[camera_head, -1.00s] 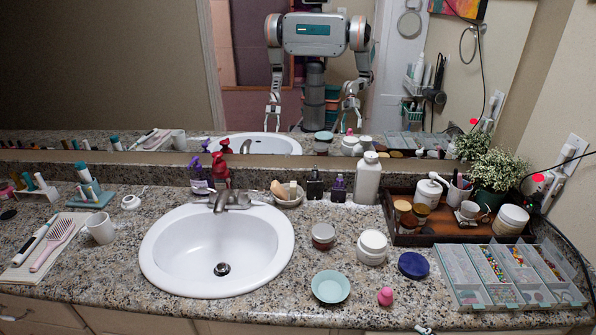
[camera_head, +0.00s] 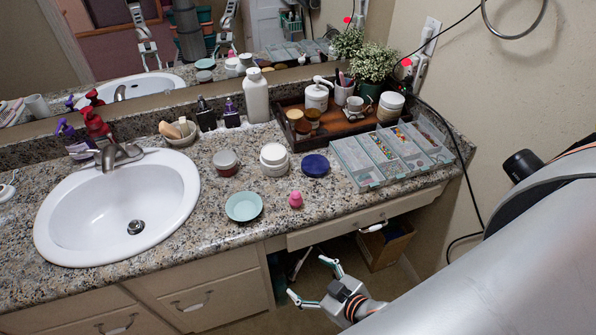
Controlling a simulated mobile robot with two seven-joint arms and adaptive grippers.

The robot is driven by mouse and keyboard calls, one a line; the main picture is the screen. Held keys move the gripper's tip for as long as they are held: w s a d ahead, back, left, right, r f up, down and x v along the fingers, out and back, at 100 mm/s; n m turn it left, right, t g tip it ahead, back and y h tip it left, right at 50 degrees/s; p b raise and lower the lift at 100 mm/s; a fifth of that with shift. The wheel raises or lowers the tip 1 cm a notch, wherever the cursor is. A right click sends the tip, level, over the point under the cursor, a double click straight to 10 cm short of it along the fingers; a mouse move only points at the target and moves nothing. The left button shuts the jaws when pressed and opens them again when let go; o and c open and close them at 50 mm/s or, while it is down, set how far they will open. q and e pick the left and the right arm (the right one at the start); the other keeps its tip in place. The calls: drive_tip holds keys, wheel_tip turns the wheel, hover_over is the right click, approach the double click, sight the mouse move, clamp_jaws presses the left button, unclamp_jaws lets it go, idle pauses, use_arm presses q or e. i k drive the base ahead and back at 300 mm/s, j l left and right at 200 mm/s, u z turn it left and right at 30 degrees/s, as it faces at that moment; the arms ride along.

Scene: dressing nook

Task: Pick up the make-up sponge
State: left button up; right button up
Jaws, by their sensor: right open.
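The make-up sponge (camera_head: 295,199) is a small pink piece standing near the front edge of the granite counter (camera_head: 205,205), right of a pale green dish (camera_head: 244,206). My right gripper (camera_head: 309,277) is open and empty. It shows in front of the counter, lower in the picture than the sponge and apart from it. My left gripper is not directly in view.
A dark blue round lid (camera_head: 315,165), a white jar (camera_head: 274,159) and a brown jar (camera_head: 225,162) stand behind the sponge. A compartment box (camera_head: 370,187) lies to its right. A drawer handle (camera_head: 374,226) is below the counter edge.

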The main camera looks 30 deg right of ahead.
sight(296, 200)
drive_tip(key=k+l+z, duration=0.1)
drive_tip(key=z, duration=0.65)
